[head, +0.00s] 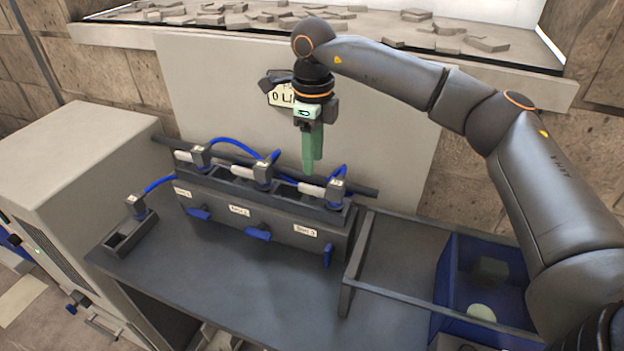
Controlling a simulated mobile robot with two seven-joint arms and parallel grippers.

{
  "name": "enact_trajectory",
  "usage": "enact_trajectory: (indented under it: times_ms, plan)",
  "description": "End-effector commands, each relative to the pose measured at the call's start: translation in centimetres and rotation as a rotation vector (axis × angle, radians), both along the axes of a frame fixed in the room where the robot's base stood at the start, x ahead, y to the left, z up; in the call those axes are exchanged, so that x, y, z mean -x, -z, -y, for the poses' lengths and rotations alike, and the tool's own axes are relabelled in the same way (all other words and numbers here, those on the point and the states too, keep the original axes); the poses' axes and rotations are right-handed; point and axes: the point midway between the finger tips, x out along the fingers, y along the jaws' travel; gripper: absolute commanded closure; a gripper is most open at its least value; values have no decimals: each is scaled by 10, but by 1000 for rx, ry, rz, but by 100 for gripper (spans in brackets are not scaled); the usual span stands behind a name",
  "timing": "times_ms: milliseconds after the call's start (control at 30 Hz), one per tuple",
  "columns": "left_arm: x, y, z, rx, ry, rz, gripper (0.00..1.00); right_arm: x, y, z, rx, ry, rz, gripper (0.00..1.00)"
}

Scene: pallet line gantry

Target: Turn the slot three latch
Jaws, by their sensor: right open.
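The slot three latch (327,256) is a small blue handle on the front of the dark slot block, below and right of the "Slot 3" label (306,231). It stands upright, pointing up and down. The slot two latch (258,234) and slot one latch (198,214) lie roughly sideways. My right gripper (312,163) has green fingers, points down and is open. In the picture it is above the slot block, near slot three's connector (337,191), well above the latch and apart from it. My left gripper is not in view.
Blue cables run between connectors along the block (285,215). A small separate holder (130,234) with a connector stands at the left of the table. A dark frame (352,265) and a blue bin (455,262) are at the right. The table front (250,290) is clear.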

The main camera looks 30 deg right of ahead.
Motion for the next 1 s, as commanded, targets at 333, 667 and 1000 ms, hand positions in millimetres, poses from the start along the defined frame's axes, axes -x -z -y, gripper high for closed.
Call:
enact_trajectory:
  times_ms: [333, 667, 1000]
  plan:
    - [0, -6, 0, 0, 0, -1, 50, 1, 59, 0, -2, 0, -3, 53]
    - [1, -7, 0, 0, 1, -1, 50, 0, 70, 0, -2, 0, 1, 53]
    - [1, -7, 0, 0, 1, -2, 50, 0, 70, -1, -2, 0, 1, 79]
